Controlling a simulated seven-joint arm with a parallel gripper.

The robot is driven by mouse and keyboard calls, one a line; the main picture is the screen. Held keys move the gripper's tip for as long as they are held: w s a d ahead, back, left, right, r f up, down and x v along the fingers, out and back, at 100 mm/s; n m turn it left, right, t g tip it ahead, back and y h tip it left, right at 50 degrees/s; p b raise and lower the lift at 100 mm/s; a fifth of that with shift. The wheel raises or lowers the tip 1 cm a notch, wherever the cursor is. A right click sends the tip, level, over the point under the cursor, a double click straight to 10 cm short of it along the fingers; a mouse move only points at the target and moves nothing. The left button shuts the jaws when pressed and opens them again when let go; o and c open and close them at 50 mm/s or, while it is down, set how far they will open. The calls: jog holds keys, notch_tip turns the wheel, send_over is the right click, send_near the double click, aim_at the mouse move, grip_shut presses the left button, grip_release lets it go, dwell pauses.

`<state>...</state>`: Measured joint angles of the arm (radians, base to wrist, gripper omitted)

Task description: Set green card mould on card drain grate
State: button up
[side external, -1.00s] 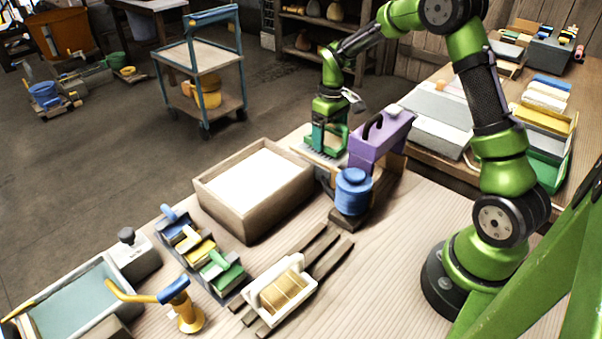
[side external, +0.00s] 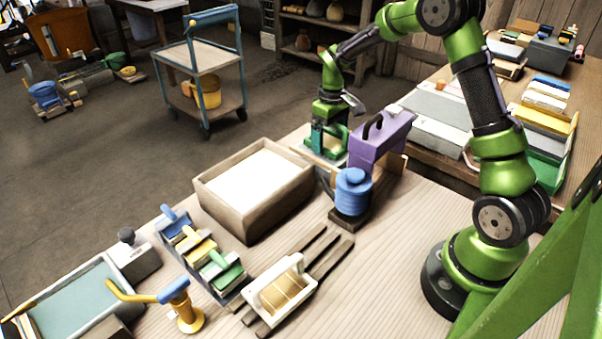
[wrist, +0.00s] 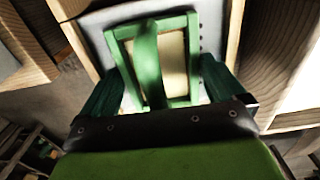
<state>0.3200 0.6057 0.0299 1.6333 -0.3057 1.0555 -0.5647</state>
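The green card mould (wrist: 186,62), a green frame with a raised green handle and a pale panel, lies on the pale card drain grate (wrist: 103,45) in the wrist view. In the side view the mould (side external: 341,152) shows low under my gripper, partly hidden, on the grate (side external: 322,160) behind the purple press. My gripper (wrist: 160,85) is open, with its dark green fingers wide apart on either side of the mould. The fingers look clear of the handle. In the side view my gripper (side external: 328,138) is just above the mould.
A purple press (side external: 378,140) and a blue round stack (side external: 352,190) stand close in front of the grate. A wooden box with a white filling (side external: 212,196) is left of it. Blue, yellow and green handled tools (side external: 203,250) sit in a rack nearer the front.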

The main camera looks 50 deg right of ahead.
notch_tip(320, 180, up, 16)
jog(key=s+a+r+m+t, duration=0.1)
jog(key=s+a+r+t, duration=0.2)
jog(key=s+a+r, duration=0.5)
jog(key=s+a+f+m+t+y, duration=0.2)
jog(key=s+a, duration=0.6)
jog(key=s, duration=0.4)
notch_tip(320, 180, down, 3)
jog(key=shift+s+a+f+m+t, duration=0.1)
jog(key=shift+s+a+m+t, duration=0.25)
jog(key=shift+t, duration=0.75)
